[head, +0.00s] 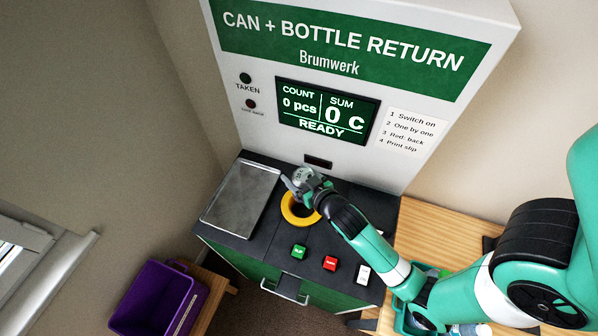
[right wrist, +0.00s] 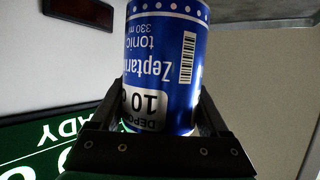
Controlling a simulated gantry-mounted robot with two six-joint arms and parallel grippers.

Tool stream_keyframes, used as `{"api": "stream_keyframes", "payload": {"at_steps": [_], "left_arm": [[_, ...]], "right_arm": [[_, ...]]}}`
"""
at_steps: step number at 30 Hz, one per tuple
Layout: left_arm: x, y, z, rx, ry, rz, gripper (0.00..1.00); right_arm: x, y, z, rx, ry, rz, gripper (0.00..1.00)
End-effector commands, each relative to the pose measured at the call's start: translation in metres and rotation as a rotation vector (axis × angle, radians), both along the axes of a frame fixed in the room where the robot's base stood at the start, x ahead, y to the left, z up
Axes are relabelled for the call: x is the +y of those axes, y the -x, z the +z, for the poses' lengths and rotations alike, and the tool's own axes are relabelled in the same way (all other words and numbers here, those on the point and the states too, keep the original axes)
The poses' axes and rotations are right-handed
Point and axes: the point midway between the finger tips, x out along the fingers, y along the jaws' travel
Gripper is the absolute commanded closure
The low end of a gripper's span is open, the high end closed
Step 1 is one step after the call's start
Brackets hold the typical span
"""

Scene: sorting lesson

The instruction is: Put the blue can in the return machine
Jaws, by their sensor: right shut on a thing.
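The return machine (head: 375,168) is a white cabinet with a green sign, and its display (head: 328,112) reads 0 pcs, 0 C and READY. A yellow ring (head: 287,212) surrounds a dark round opening in its black counter. My right gripper (head: 308,184) is shut on the blue can (right wrist: 164,50), right by the ring's far edge and seemingly above it. In the head view only the can's grey end shows clearly. The right wrist view shows its blue side, barcode and label upside down between the two fingers. My left gripper is not in view.
A metal plate (head: 240,198) lies left of the ring. Green (head: 299,251), red (head: 330,263) and white (head: 363,274) buttons sit in front. A purple crate (head: 152,300) stands at lower left. A teal tray (head: 405,318) with items is partly hidden by my right arm.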

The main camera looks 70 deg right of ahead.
Motion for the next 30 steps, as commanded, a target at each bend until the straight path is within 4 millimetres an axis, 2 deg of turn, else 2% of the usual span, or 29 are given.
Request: {"api": "stream_keyframes", "payload": {"at_steps": [1,14,24,30], "left_arm": [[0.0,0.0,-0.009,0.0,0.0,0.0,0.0],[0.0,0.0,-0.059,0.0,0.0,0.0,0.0],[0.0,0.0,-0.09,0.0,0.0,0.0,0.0],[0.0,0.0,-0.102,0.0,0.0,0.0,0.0]], "right_arm": [[0.0,0.0,-0.009,0.0,0.0,0.0,1.0],[0.0,0.0,-0.059,0.0,0.0,0.0,1.0],[0.0,0.0,-0.097,0.001,-0.001,0.0,1.0],[0.0,0.0,-0.112,0.0,0.0,0.0,1.0]]}}
